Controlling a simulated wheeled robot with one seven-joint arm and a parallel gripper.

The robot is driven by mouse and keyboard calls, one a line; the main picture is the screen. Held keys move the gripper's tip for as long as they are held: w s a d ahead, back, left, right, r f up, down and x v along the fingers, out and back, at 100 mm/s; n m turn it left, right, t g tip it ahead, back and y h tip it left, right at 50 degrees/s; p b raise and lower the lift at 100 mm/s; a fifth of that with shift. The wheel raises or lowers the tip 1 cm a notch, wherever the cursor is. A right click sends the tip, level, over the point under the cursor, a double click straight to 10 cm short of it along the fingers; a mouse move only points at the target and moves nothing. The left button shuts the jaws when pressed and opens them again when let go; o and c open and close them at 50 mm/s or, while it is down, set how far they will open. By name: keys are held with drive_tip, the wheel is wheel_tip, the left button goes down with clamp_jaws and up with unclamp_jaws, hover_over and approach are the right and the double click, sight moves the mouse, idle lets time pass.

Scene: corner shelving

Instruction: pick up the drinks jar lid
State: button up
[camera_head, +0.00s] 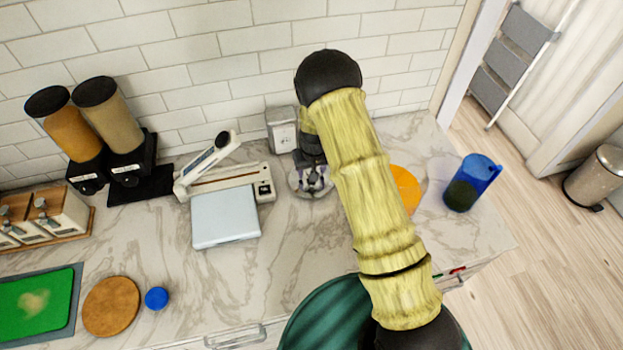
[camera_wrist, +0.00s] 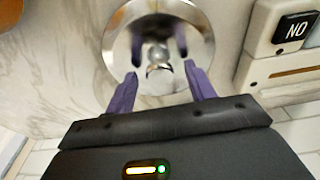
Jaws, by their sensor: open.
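The drinks jar lid appears to be the shiny round metal disc with a small knob. It lies on the marble counter (camera_head: 290,245) below my gripper (camera_head: 317,177). In the head view the lid (camera_head: 297,187) is partly covered by the gripper. In the wrist view the lid (camera_wrist: 199,40) is at the top centre, its knob in the middle. My gripper (camera_wrist: 159,69) is open there, its two purple fingers pointing at the lid, one on each side of the knob's line. The fingers' reflections show in the metal. I cannot tell whether the fingertips touch the lid.
A white sealer (camera_head: 232,182) with a raised arm stands just left of the lid. A metal canister (camera_head: 282,130) stands behind, near the tiled wall. An orange disc (camera_head: 406,187) and a blue jug (camera_head: 469,182) are to the right. The counter in front is clear.

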drive_tip(key=shift+c, duration=0.4)
clamp_jaws()
drive_tip(key=shift+r, duration=0.1)
wheel_tip(320, 180, up, 10)
drive_tip(key=b, duration=0.3)
idle(0.5)
